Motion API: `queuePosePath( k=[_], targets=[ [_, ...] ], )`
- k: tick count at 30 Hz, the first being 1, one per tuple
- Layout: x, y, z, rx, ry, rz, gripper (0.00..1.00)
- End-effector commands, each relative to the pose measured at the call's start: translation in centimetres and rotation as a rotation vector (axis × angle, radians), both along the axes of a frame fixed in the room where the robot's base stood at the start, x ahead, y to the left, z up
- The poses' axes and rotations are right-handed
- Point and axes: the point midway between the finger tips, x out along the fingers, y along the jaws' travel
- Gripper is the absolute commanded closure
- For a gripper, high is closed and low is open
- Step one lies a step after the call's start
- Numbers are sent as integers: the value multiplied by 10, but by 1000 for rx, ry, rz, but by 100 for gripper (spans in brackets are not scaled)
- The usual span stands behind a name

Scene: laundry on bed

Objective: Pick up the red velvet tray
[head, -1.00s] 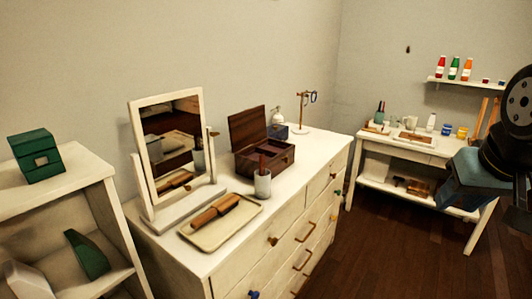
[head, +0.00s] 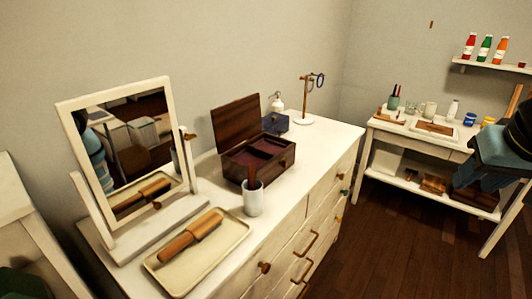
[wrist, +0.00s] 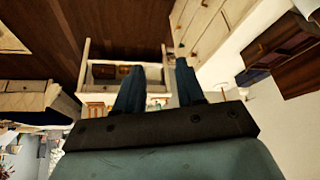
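The red velvet tray (head: 262,154) looks to be the dark red, divided lining inside the open wooden box (head: 280,171) on the white dresser. The box lid is raised at the back. Dark wood, apparently the same box, shows at the right of the wrist view (wrist: 283,45); the lining is hard to make out there. My gripper (wrist: 158,66) is open, its two dark blue fingers apart with nothing between them. In the head view my gripper is at the right edge, partly cut off, well to the right of the box.
On the dresser (head: 330,135) stand a white cup (head: 253,200) with a brown handle in it, a tray (head: 165,278) with a brush, a mirror (head: 128,150) and a jewelry stand (head: 305,105). A white side table (head: 415,140) is at right. Dark floor lies between.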

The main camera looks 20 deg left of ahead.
Motion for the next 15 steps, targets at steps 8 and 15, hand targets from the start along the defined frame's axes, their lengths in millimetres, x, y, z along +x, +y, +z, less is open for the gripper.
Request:
queuePosePath(
  k=[8,15],
  targets=[
    [10,0,0,-24,-6,4,62],
    [74,2,-7,-167,-51,66,62]
  ],
)
